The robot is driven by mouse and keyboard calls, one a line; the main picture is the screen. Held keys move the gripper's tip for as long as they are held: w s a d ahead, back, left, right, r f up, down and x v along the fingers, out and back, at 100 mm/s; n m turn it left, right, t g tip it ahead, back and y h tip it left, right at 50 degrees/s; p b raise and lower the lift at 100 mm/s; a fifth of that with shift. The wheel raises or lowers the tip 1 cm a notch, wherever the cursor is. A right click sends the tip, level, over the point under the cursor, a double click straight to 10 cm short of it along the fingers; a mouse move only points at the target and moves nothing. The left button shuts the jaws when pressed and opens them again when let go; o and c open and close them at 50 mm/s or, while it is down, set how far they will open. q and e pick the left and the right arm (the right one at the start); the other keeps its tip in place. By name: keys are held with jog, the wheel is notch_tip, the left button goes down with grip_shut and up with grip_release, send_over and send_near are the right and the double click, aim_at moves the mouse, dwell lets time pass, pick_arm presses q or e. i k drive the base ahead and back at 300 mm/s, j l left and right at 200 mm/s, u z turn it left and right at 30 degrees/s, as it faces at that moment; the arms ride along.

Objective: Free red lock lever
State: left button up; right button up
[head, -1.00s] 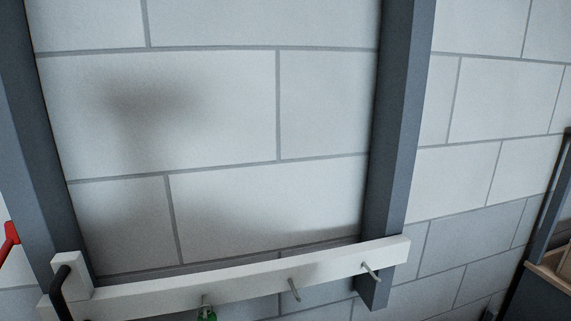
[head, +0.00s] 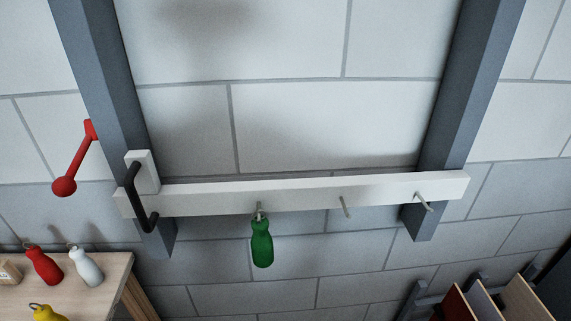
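A red lever (head: 76,160) with a ball end is at the left, beside the left dark post (head: 105,90). Its ball hangs low and to the left of its upper end. A white batten (head: 300,194) runs across between the two posts. A black handle (head: 138,197) sits at the batten's left end, over a small white block (head: 147,168). A green bottle-shaped piece (head: 262,242) hangs from a peg on the batten. Neither of my grippers is in view.
Two more pegs (head: 345,207) on the batten are bare. A wooden table (head: 95,280) at lower left carries red, white and yellow bottle-shaped pieces and a small wooden block. Upright boards in a rack (head: 485,302) stand at lower right. The right post (head: 468,90) backs the batten.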

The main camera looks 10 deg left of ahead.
aim_at(65, 186)
jog(key=u, duration=0.4)
jog(key=j+u, duration=0.1)
jog(key=u, duration=0.65)
jog(key=i+j+u, duration=0.1)
jog(key=u, duration=0.3)
